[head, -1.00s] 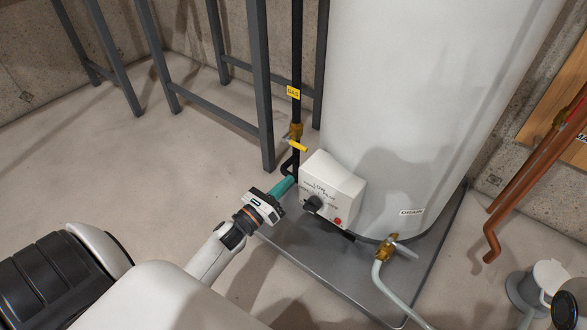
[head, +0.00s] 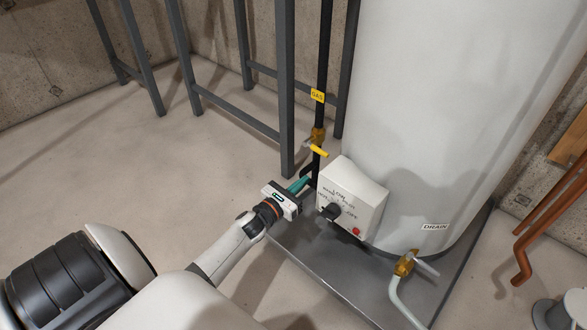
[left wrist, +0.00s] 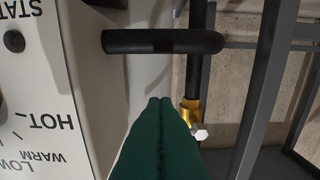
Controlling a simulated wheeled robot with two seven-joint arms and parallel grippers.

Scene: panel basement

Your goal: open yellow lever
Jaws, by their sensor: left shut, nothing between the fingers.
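The yellow lever (head: 319,151) sits on a brass valve (head: 317,136) in the dark vertical gas pipe, left of the water heater. It points across the pipe, toward the lower right. My left gripper (head: 306,182) is below the lever, apart from it, beside the pipe's lower bend. Its teal fingers are shut and empty; they also fill the lower middle of the left wrist view (left wrist: 160,125). There the brass valve (left wrist: 189,108), with a silvery nut, shows just right of the fingertips. I cannot make out the yellow lever in that view. My right gripper is not in view.
A white control box (head: 352,194) with a black knob stands close right of the gripper, on the large white heater (head: 430,110). Dark metal frame legs (head: 286,100) stand just left of the pipe. A brass drain valve (head: 404,263) is lower right. The floor at left is clear.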

